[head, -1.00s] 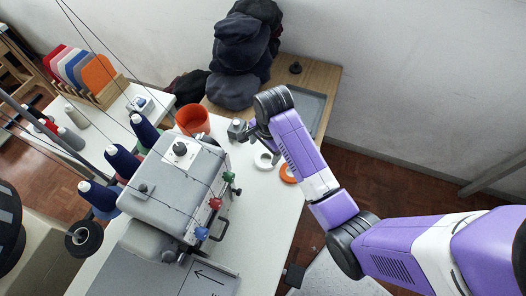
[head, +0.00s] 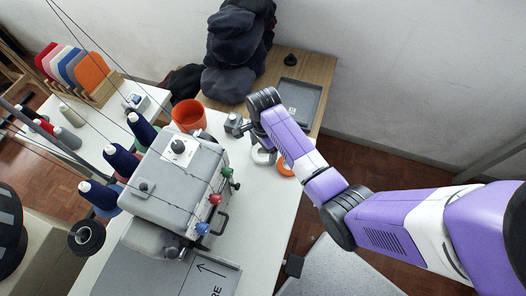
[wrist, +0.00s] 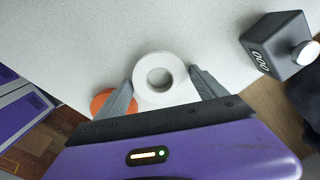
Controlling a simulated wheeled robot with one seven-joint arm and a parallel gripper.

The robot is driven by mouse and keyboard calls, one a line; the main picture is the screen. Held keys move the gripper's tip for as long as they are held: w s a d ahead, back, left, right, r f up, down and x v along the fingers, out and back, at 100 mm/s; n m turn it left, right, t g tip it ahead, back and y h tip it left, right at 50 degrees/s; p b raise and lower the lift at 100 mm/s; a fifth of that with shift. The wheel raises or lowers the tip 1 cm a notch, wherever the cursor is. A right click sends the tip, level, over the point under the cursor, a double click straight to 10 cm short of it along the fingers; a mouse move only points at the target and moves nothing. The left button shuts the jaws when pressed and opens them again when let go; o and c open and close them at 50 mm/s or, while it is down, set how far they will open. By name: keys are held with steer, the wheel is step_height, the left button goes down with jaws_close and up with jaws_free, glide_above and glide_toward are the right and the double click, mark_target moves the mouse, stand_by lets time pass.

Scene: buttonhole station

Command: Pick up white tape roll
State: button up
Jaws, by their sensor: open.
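The white tape roll (wrist: 160,65) lies flat on the white table in the wrist view, between the two fingertips of my gripper (wrist: 161,84). The fingers are open, one on each side of the roll, with a small gap showing at the right. I cannot tell whether the left finger touches it. In the head view the white tape roll (head: 262,157) is partly hidden by my gripper, which is above it.
An orange tape roll (head: 285,168) lies beside the white one and also shows behind the left finger (wrist: 108,102). A grey counter block (wrist: 277,45) stands to the right. The sewing machine (head: 175,185) and orange bucket (head: 188,116) are nearby on the table (head: 262,215).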

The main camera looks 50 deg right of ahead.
steer(key=shift+c, duration=0.2)
steer(key=c, duration=1.1)
steer(key=shift+o, duration=0.2)
steer(key=shift+r, duration=0.1)
